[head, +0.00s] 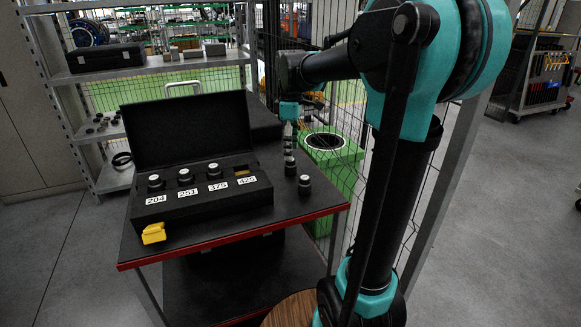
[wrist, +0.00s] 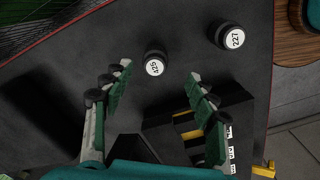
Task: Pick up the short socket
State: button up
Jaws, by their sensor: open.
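Two dark, round sockets stand loose on the table, right of the case. One (head: 290,166), with a label that looks like 425, also shows in the wrist view (wrist: 155,62). The other (head: 304,185), labelled 227, is nearer the table's front edge and shows at the upper right of the wrist view (wrist: 231,35). I cannot tell for sure which is the short socket. My gripper (wrist: 158,72) is open and empty. It points down above the table, with the 425 socket between and just beyond its fingertips in the wrist view. In the head view my gripper (head: 290,135) is partly blurred into the background.
An open black case (head: 230,196) holds several sockets at places labelled 204, 251 and 375; the 425 place looks empty, with yellow inside. A yellow block (head: 154,233) is at its front left corner.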

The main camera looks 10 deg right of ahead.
aim_at(290, 164)
jog(key=shift+w+a+f, duration=0.1)
jog(key=shift+w+f, duration=0.1)
jog(key=shift+f, duration=1.55)
jog(key=shift+w+f, duration=0.2)
jog(key=shift+f, duration=1.5)
grip_shut()
